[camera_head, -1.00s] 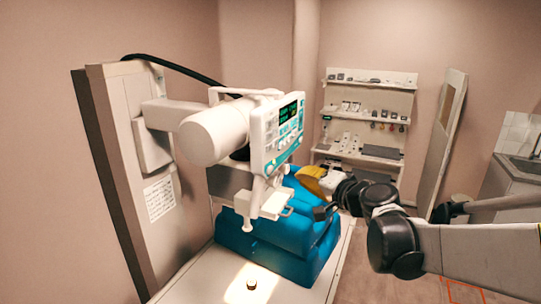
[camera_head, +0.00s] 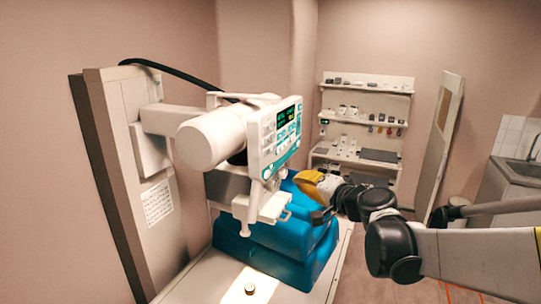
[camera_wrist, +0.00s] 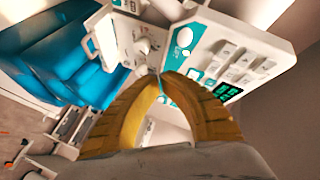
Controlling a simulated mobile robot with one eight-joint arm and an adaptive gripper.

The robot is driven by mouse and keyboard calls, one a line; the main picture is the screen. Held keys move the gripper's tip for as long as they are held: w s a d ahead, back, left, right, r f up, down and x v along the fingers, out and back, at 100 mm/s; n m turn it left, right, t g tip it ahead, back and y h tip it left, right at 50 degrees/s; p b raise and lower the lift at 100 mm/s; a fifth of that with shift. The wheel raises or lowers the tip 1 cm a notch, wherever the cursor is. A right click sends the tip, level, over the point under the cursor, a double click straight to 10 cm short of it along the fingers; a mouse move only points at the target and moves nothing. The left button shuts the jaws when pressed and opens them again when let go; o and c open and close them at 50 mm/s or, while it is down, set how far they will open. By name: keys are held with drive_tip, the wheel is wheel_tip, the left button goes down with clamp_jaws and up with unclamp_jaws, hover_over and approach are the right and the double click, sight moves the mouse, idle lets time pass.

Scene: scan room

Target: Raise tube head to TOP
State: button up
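The tube head (camera_head: 208,142) is a white cylinder on a horizontal arm from a wall column (camera_head: 106,150). Its control panel (camera_head: 275,138) has a dark screen with green text and teal-edged keys. A collimator with knobs (camera_head: 262,207) hangs below. My gripper (camera_head: 302,183) has yellow fingers and sits just right of the collimator, below the panel's right edge. In the wrist view my gripper's fingertips (camera_wrist: 161,76) meet or nearly meet, with nothing visible held. The panel (camera_wrist: 225,65) is right of them and a white knob (camera_wrist: 143,46) just beyond; contact cannot be told.
A blue padded block (camera_head: 285,250) stands on the white table (camera_head: 195,288) beneath the tube head. A small dark round object (camera_head: 250,288) lies in the lit patch. Shelves (camera_head: 367,84) stand at the back wall, with a sink (camera_head: 525,170) at right.

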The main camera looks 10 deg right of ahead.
sight(254, 204)
drive_tip(key=o, duration=0.6)
drive_tip(key=shift+f, duration=0.2)
drive_tip(key=shift+c, duration=0.2)
drive_tip(key=shift+o, duration=1.4)
wheel_tip(254, 204, down, 5)
drive_tip(key=s+a+n+y+b, duration=0.2)
drive_tip(key=n+b, duration=0.3)
drive_tip(key=b, duration=0.3)
drive_tip(key=shift+a+g+y, duration=0.25)
drive_tip(key=shift+g+y, duration=0.05)
drive_tip(key=shift+y, duration=0.2)
drive_tip(key=s+a+f+n+y+b, duration=0.2)
drive_tip(key=s+a+n+y+b, duration=0.15)
drive_tip(key=n+b, duration=0.35)
drive_tip(key=shift+g+y, duration=0.35)
drive_tip(key=shift+g, duration=0.05)
drive_tip(key=x, duration=1)
drive_tip(key=shift+w+r, duration=0.15)
drive_tip(key=shift+w, duration=0.2)
drive_tip(key=shift+r, duration=0.1)
clamp_jaws()
